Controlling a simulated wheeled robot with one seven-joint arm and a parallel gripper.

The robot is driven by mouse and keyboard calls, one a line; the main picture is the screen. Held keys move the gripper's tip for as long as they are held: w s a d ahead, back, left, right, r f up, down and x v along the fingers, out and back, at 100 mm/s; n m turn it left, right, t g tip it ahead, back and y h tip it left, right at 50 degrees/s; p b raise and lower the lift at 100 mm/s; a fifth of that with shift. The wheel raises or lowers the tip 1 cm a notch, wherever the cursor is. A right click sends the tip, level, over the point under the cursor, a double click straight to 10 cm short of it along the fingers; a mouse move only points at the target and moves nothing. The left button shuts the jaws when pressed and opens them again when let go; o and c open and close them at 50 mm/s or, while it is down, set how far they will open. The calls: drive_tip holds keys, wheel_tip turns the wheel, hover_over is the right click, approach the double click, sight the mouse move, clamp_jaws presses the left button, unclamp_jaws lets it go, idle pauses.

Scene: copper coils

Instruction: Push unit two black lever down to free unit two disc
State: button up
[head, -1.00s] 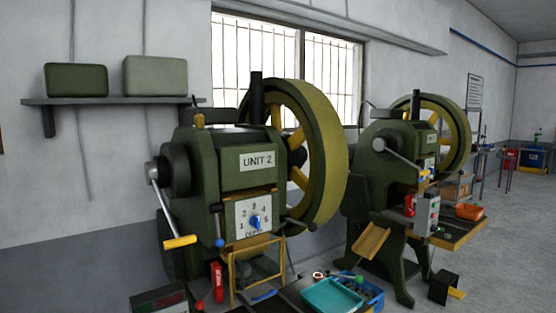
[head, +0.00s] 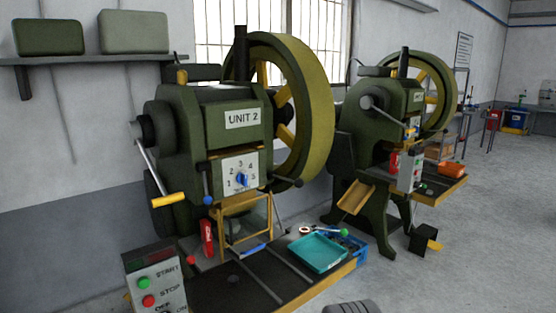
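The green UNIT 2 machine (head: 225,100) stands at centre left with a large yellow-green flywheel (head: 322,110) on its right side. A short black lever with a dark ball end (head: 298,183) sticks out to the right beside the numbered dial (head: 240,173). A thin lever with a blue ball (head: 208,200) hangs left of the dial. A long grey lever with a yellow grip (head: 169,200) slants down at the far left of the machine. I cannot make out which part is the unit two disc. My gripper is not in view.
A control box (head: 158,285) with START and STOP buttons stands front left. A teal tray (head: 317,252) and a blue crate (head: 350,250) sit on the machine's bench (head: 225,292). A second green press (head: 385,150) stands to the right.

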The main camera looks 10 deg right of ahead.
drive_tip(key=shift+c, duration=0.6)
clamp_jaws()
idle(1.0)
